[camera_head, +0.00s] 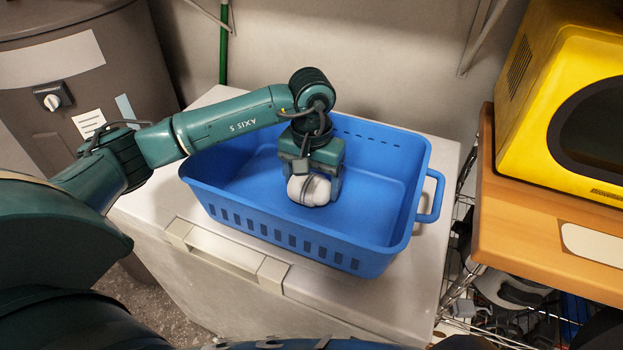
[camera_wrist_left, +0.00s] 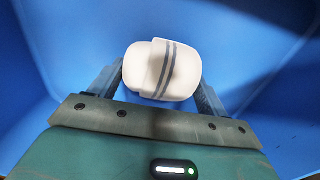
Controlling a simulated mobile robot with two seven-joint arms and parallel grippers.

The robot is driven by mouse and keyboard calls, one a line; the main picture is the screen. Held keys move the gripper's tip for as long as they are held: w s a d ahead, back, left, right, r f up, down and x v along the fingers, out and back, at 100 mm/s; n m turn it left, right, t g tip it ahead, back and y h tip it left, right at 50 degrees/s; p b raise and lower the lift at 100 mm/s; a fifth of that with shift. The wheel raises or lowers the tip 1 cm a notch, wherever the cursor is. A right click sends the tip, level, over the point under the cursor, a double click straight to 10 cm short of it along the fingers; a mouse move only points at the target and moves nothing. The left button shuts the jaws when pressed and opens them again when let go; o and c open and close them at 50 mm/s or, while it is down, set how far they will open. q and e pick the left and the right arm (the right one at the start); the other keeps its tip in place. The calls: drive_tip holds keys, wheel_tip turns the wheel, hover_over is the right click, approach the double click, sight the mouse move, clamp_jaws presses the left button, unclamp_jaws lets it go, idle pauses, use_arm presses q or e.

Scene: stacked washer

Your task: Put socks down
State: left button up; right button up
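The socks (camera_head: 309,190) are a rolled white bundle with grey stripes. They also show in the left wrist view (camera_wrist_left: 160,72), between the two fingers and touching or nearly touching both. My left gripper (camera_head: 312,184) points down inside the blue basket (camera_head: 432,200) and is shut on the socks. The socks are within the basket's walls, near its middle. I cannot tell whether they touch the basket floor. No other item shows in the basket. My right gripper is not in view.
The basket stands on a white washer top (camera_head: 400,300) with a handle at its front. A wooden shelf (camera_head: 520,225) with a yellow microwave-like appliance (camera_head: 520,110) is at the right. A grey-brown cylindrical tank (camera_head: 120,70) stands at the back left. A wall is behind.

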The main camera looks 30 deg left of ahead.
sight(312, 176)
use_arm(q)
drive_tip(key=o, duration=0.5)
drive_tip(key=shift+c, duration=0.2)
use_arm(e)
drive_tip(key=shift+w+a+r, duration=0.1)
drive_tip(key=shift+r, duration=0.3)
use_arm(q)
drive_tip(key=shift+r+p, duration=0.25)
drive_tip(key=shift+p, duration=0.1)
drive_tip(key=shift+r, duration=0.3)
wheel_tip(312, 176, up, 11)
drive_tip(key=b, duration=0.2)
drive_tip(key=shift+r, duration=0.15)
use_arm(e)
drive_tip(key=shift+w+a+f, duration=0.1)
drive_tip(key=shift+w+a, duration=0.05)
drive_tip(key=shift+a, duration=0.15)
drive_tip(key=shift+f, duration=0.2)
